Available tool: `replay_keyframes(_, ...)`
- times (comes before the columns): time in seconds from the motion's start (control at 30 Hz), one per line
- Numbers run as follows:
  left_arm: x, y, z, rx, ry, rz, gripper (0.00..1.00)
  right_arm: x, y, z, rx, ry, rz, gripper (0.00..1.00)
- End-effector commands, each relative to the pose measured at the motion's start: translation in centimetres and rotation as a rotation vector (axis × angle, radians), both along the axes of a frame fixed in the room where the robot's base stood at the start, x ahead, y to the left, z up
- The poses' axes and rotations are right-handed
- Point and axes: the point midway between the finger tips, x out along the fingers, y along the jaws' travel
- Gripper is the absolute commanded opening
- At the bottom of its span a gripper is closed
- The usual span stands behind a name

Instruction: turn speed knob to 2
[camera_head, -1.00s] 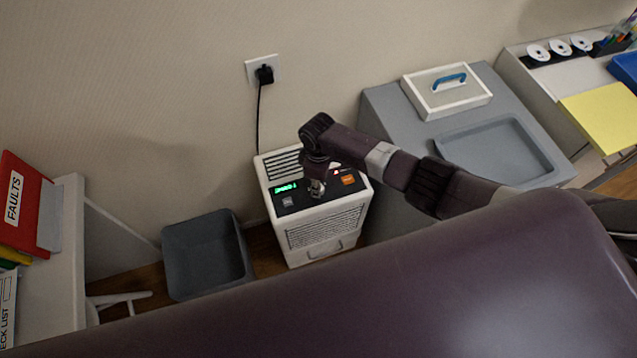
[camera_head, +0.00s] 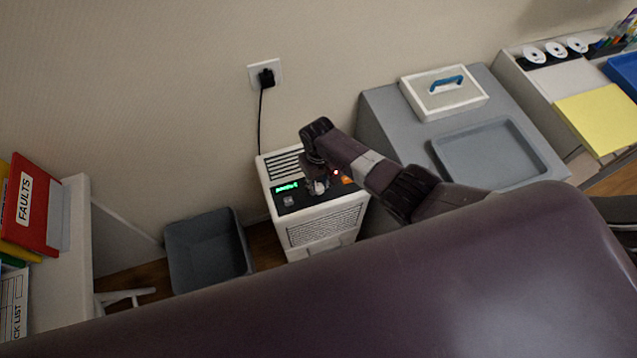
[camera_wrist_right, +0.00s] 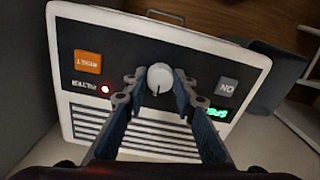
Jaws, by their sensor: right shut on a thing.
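The speed knob (camera_wrist_right: 160,80) is a round white knob with a dark pointer line, on the dark control panel of a white machine (camera_head: 325,228). In the right wrist view my right gripper (camera_wrist_right: 160,84) is shut on the knob, one finger on each side. In the head view the right gripper (camera_head: 318,186) reaches down onto the panel and partly hides the knob. A green display (camera_head: 286,187) is lit at the panel's left; its text is too small to read. My left gripper is not in view.
Near the knob are an orange button (camera_wrist_right: 88,62), a grey ON button (camera_wrist_right: 228,91) and a lit red filter light (camera_wrist_right: 105,89). A grey bin (camera_head: 207,252) stands left of the machine. A grey cabinet (camera_head: 395,125) stands to the right.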

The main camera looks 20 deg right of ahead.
Motion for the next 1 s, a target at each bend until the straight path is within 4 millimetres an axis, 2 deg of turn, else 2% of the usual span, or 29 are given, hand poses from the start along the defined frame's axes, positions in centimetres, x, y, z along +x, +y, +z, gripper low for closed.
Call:
replay_keyframes(0.67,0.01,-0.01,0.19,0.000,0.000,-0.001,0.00,0.19,0.08,0.11,0.002,-0.004,-0.059,0.01)
replay_keyframes(0.7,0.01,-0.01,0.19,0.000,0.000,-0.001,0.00,0.19,0.08,0.11,0.002,-0.004,-0.059,0.28)
replay_keyframes(0.83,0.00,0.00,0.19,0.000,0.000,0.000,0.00,0.15,0.06,0.09,0.001,-0.004,-0.059,0.42)
replay_keyframes(1.0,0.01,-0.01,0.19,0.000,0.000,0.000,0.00,0.08,0.04,0.05,0.000,-0.002,-0.059,0.42)
